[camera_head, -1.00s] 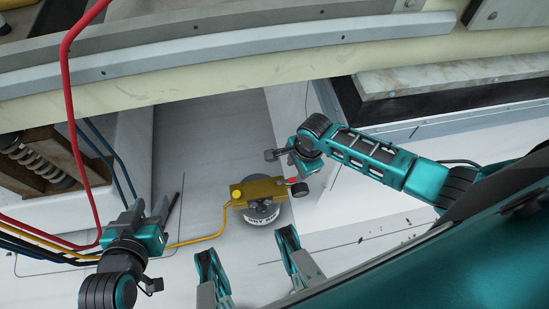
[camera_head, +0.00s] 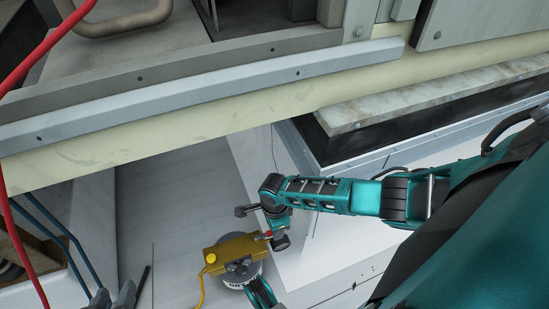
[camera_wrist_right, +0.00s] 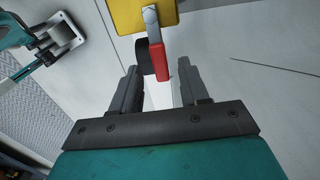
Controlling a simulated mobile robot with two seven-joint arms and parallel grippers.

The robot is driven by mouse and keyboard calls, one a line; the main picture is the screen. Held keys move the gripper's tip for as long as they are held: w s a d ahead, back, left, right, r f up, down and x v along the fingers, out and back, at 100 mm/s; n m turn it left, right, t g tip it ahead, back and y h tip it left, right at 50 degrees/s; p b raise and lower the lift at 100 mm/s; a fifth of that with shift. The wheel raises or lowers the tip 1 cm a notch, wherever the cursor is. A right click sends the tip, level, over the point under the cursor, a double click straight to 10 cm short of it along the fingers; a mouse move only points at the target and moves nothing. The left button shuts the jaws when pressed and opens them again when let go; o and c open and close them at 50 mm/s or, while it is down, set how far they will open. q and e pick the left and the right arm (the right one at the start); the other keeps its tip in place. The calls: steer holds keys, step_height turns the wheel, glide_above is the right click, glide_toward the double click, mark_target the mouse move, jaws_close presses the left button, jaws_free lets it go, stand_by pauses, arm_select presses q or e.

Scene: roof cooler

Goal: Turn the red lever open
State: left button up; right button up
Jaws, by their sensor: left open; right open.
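The red lever (camera_head: 263,236) sits at the right end of a yellow valve block (camera_head: 228,252), beside my right gripper (camera_head: 263,226). In the right wrist view the red lever (camera_wrist_right: 160,62) hangs from a grey metal stem below the yellow block (camera_wrist_right: 125,14). My right gripper (camera_wrist_right: 160,75) is open there, with the lever between its fingers and a visible gap on the right. A dark round part shows just left of the lever. Whether a finger touches the lever I cannot tell. My left gripper (camera_head: 120,290) is open and mostly cut off at the bottom edge.
A yellow cable (camera_head: 200,288) leaves the block's left end. A red hose (camera_head: 40,65) and blue hoses (camera_head: 50,225) run at the left. A long metal rail (camera_head: 200,80) crosses above. The pale floor around the block is mostly clear.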

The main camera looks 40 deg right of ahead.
steer(key=shift+f, duration=0.6)
steer(key=shift+c, duration=0.3)
jaws_close()
